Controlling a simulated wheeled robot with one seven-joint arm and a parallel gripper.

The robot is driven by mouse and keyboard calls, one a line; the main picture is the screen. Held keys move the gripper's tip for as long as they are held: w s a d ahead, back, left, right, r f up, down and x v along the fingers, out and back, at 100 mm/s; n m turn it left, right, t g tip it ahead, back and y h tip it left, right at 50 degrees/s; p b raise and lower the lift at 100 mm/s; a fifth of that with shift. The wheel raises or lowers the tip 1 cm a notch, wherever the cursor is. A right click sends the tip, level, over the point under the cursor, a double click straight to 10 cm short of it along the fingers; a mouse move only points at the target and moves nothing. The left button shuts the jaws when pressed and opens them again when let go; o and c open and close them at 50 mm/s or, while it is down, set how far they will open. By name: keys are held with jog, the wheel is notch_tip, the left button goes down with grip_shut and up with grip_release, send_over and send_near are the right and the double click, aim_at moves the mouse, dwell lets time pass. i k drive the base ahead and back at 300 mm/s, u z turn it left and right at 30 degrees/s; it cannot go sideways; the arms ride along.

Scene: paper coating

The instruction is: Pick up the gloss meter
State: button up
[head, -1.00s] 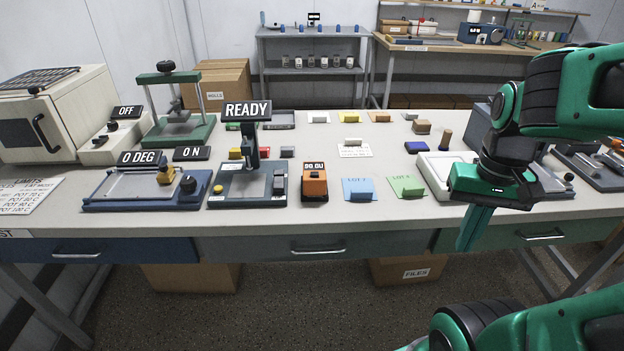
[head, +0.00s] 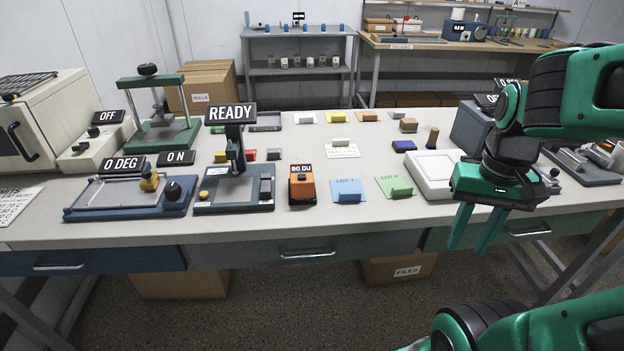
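The gloss meter (head: 302,189) is a small orange box with a dark display reading 90 GU. It stands on the bench near the front edge, between the dark instrument marked READY and a blue card. My gripper (head: 472,232) hangs well to the right of it, at the front edge of the bench, fingers pointing down. Its two green fingers are apart with nothing between them.
A blue card (head: 347,192) and a green card (head: 394,188), each with a small block, lie right of the meter. The READY instrument (head: 233,199) stands close on the meter's left. Bare bench shows behind the meter.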

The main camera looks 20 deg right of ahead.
aim_at(299, 189)
jog(key=z, duration=2.35)
jog(key=k, duration=1.1)
jog(key=u, duration=1.05)
jog(key=i, duration=0.5)
jog(key=z, duration=0.15)
